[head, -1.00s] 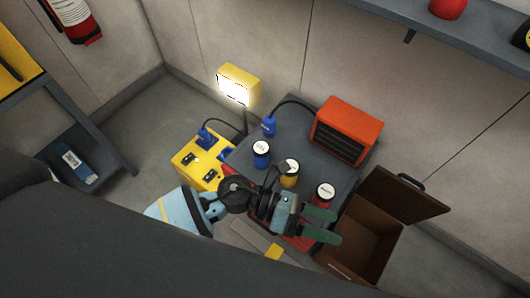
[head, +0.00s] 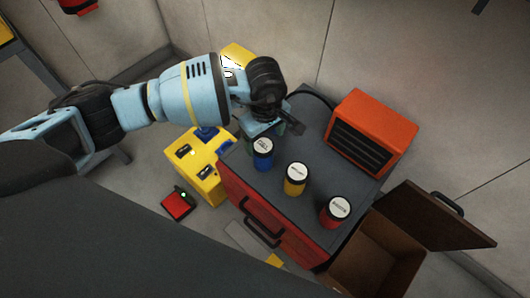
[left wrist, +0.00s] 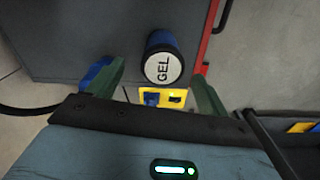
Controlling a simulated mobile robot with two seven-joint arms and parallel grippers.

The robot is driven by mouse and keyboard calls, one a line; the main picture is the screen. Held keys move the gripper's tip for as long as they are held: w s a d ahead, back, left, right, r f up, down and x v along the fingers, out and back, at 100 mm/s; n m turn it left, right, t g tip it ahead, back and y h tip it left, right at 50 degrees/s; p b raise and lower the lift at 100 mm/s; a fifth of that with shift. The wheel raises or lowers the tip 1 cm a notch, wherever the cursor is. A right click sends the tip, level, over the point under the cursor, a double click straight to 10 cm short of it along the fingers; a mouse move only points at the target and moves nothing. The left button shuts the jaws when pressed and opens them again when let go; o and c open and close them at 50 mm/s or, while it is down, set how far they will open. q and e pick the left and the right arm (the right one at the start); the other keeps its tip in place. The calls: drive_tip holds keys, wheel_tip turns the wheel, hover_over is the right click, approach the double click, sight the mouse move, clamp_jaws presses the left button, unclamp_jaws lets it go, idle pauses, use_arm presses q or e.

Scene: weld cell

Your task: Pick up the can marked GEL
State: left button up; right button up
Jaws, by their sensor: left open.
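The can marked GEL is a blue can (head: 263,155) with a white lid, upright at the left end of the grey cabinet top (head: 325,135). Its lid lettering reads clearly in the left wrist view (left wrist: 163,66). My left gripper (head: 280,130) is at this can, just above and behind it in the head view, with its green fingers partly hidden. In the left wrist view the open fingers (left wrist: 158,85) lie one to each side of the can, with gaps; neither is seen gripping it. My right gripper is not in view.
A yellow can (head: 296,179) and a red can (head: 335,212) stand to the right on the cabinet top. An orange heater (head: 371,132) stands behind them. A yellow power box (head: 199,165) and a lit lamp (head: 236,57) are close on the left. An open brown box (head: 375,260) is at right.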

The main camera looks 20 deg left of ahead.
sight(264, 146)
use_arm(q)
drive_tip(key=shift+s+f+b, duration=0.1)
drive_tip(key=shift+f+b, duration=0.2)
drive_tip(key=shift+f, duration=1.6)
wheel_tip(264, 146, down, 4)
drive_tip(key=shift+a+f+b, duration=0.1)
drive_tip(key=shift+a+b, duration=0.05)
drive_tip(key=shift+b, duration=0.7)
drive_tip(key=shift+c, duration=0.7)
drive_tip(key=c, duration=1.2)
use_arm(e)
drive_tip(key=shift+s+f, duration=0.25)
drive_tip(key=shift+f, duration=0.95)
